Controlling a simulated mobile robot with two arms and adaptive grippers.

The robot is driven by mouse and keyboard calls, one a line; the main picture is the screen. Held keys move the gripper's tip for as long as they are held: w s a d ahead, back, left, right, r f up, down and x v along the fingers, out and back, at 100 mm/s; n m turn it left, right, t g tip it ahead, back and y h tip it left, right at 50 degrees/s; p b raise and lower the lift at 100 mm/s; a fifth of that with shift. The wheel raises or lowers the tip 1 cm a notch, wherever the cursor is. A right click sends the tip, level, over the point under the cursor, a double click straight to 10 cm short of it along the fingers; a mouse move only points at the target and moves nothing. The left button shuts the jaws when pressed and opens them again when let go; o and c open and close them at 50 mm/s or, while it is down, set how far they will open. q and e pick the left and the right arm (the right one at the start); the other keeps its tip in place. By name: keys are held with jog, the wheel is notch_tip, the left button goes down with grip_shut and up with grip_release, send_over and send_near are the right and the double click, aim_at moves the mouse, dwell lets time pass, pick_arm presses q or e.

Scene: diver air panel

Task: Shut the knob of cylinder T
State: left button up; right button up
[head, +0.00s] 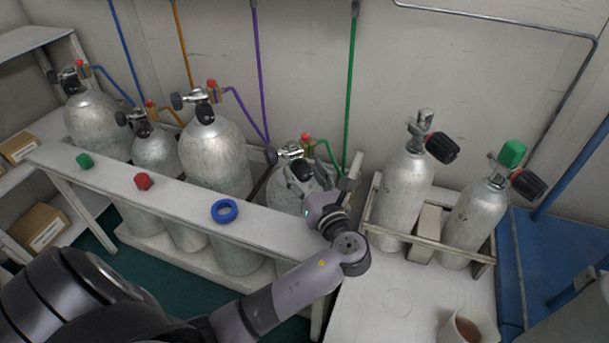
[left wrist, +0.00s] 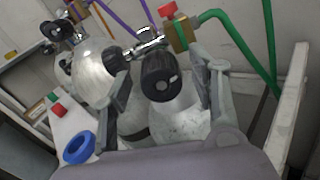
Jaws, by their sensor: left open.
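No letter T can be read on any cylinder. My left gripper (head: 314,194) is at the cylinder with the green hose (head: 284,192), the rightmost in the long rack, and partly covers it. In the left wrist view, the black valve knob (left wrist: 161,78) of this cylinder shows between the two open fingers of my left gripper (left wrist: 160,82). One finger is on each side of the knob; I cannot tell whether either touches it. A red-topped brass fitting (left wrist: 179,27) joins the green hose (left wrist: 240,35) just beyond the knob. My right gripper is not in view.
Three other hosed cylinders (head: 213,150) stand in the rack to the left. A green cap (head: 84,160), a red cap (head: 143,181) and a blue ring (head: 224,211) lie on the rack's front rail. Two cylinders (head: 399,190) stand in a crate at right, near a cup (head: 466,329).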

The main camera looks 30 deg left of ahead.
pick_arm(q)
jog(key=shift+w+a, duration=0.1)
jog(key=shift+a, duration=0.05)
jog(key=shift+c, duration=0.3)
jog(key=c, duration=1.1)
jog(key=m+p, duration=0.1)
jog(key=p, duration=0.4)
jog(key=shift+r+m+p, duration=0.2)
jog(key=shift+m+p, duration=0.15)
jog(key=shift+m, duration=0.05)
jog(key=m+p, duration=0.1)
jog(key=p, duration=0.2)
jog(key=shift+f, duration=0.15)
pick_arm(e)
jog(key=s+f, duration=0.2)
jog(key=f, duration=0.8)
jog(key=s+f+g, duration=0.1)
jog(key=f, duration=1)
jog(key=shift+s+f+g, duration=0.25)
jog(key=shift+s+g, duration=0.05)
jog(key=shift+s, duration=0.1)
